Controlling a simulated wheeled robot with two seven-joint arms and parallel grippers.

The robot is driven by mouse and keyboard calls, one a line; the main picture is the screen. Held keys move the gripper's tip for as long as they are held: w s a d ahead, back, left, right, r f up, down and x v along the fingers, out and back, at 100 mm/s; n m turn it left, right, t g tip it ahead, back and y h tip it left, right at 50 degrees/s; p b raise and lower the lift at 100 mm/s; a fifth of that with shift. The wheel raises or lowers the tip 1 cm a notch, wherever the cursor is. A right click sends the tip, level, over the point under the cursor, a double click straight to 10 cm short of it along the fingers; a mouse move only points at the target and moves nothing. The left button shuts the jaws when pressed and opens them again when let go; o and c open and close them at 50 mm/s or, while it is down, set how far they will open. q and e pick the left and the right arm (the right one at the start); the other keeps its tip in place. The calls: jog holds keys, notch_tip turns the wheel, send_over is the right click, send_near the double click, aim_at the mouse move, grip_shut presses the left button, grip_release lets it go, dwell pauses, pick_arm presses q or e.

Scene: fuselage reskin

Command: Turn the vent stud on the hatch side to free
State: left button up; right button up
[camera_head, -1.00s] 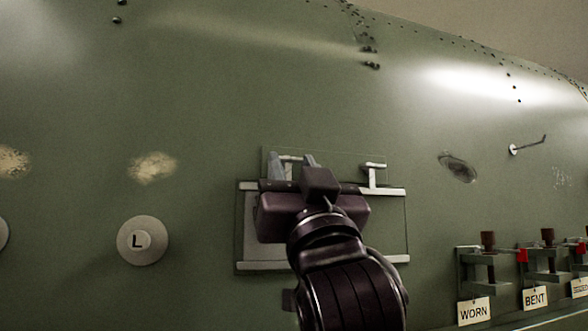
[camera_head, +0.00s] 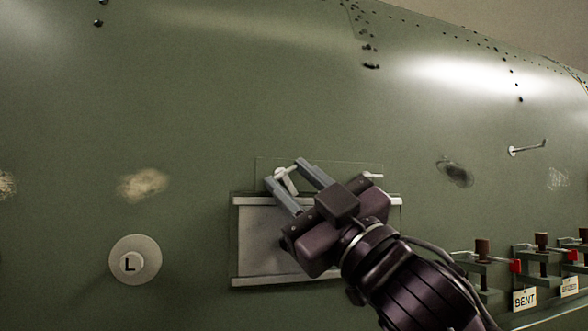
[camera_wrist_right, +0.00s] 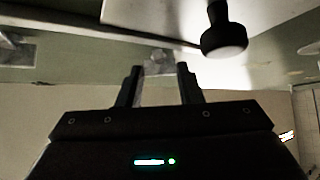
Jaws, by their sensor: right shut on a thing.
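My right gripper (camera_head: 285,174) reaches the upper left of a framed panel on the green fuselage side. Its two grey fingers are shut on a pale T-shaped stud (camera_head: 287,177), one finger on each side of it. The stud's bar is tilted, rising to the right. A second pale stud (camera_head: 374,176) shows at the panel's upper right, mostly behind my gripper. No lettering tells which stud is the vent one. In the right wrist view, my gripper's dark fingers (camera_wrist_right: 161,72) are apart, and a dark round knob (camera_wrist_right: 225,41) hangs to their right. My left gripper is out of view.
A round disc marked L (camera_head: 135,258) is on the skin at lower left. A thin pin (camera_head: 527,148) sticks out at upper right. Brackets with a BENT tag (camera_head: 524,299) stand at lower right. The skin above the panel is clear.

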jog(key=shift+n+g, duration=0.4)
jog(key=shift+n, duration=0.3)
jog(key=o, duration=1)
jog(key=b+v, duration=0.4)
jog(key=v, duration=0.3)
jog(key=shift+s+d+f, duration=0.1)
jog(key=shift+d+f, duration=0.15)
jog(key=shift+f, duration=0.05)
